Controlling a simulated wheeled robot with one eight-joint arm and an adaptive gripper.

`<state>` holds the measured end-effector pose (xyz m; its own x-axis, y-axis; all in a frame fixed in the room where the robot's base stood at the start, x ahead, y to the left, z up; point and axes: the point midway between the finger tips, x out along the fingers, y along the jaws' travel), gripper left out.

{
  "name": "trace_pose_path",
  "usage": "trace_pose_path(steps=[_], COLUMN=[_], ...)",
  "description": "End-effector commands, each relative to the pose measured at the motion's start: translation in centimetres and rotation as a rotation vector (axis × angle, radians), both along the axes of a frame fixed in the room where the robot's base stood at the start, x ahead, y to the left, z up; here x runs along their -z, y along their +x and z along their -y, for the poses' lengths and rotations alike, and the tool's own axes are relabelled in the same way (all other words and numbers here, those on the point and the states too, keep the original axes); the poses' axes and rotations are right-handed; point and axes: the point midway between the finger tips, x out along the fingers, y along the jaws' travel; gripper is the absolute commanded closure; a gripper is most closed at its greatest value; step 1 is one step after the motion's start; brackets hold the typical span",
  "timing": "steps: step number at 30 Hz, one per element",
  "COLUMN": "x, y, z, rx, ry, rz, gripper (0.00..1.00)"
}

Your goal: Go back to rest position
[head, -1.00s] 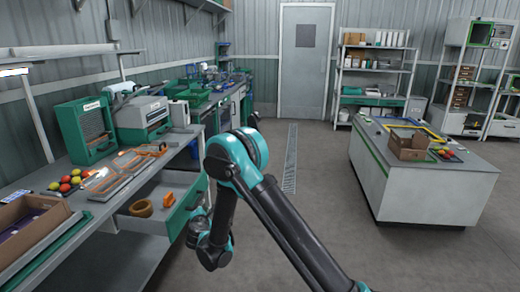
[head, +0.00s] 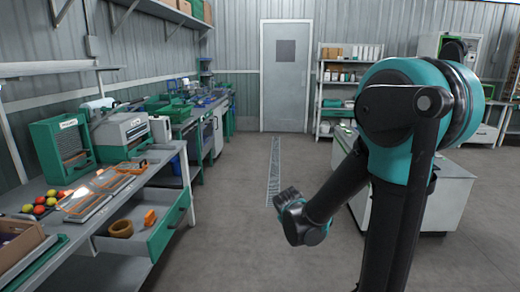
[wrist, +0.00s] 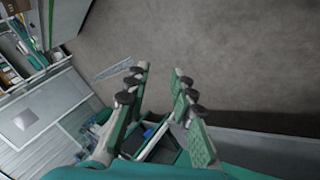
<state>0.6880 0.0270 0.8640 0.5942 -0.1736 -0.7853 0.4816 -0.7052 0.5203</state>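My gripper (wrist: 160,72) shows in the wrist view with its two green-and-grey fingers apart and nothing between them. Bare grey floor lies beyond the fingertips. In the head view my arm is folded on the right side, with its teal elbow high and its lower end hanging over the open floor, clear of the bench. The gripper fingers are hard to make out in the head view.
On the left, a workbench (head: 120,205) has an open drawer (head: 165,228) holding a brown ring (head: 121,229) and an orange item (head: 150,218). My arm partly hides a white island counter (head: 455,195) at right. The middle aisle floor is clear.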

Motion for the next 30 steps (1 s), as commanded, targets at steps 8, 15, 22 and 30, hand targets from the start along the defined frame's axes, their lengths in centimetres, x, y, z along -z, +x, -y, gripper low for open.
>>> trace_pose_path(steps=[8,15,22,30], x=[1.1,2.7,3.4,3.4], y=[-10.5,-17.6,-19.8,-19.9], z=[5.7,6.9,6.8,6.8], rx=[0.314,0.523,0.595,0.597], ry=[0.266,0.455,0.524,0.526], rz=[-0.108,-0.173,-0.197,-0.197], gripper=[0.76,0.76,0.76,0.76])
